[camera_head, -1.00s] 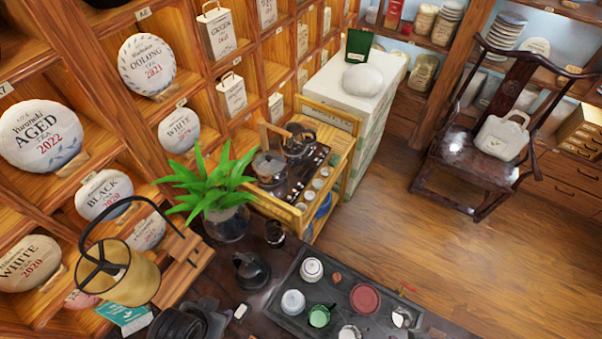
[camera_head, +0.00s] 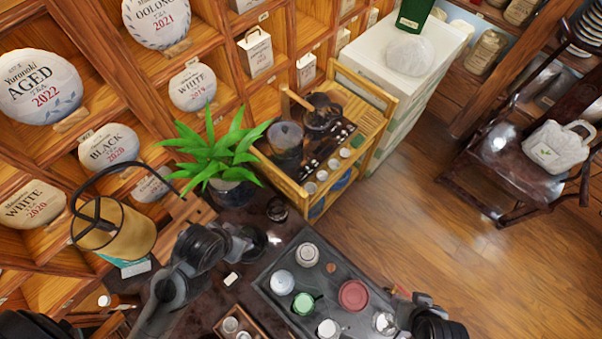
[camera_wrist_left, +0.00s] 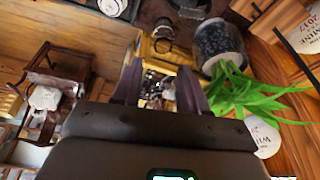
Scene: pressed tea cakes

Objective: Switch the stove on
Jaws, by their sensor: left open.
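In the head view, a bamboo cart (camera_head: 374,122) stands behind the plant. On its dark top are a glass kettle (camera_head: 286,142), a dark pot (camera_head: 321,115) with a wooden handle and several small cups. I cannot clearly make out the stove or its switch; it may be under one of these vessels. My left gripper (camera_head: 262,240) is over the dark table, in front of the plant and short of the cart. In the left wrist view its fingers (camera_wrist_left: 160,88) are apart and empty, with the cart (camera_wrist_left: 160,55) beyond them. My right gripper (camera_head: 408,298) is partly visible at the tray's right end.
A potted plant (camera_head: 222,160) stands close to my left gripper, left of the cart. A small dark cup (camera_head: 277,209) sits between gripper and cart. A grey tea tray (camera_head: 328,287) holds several cups. Floor right of the cart is clear.

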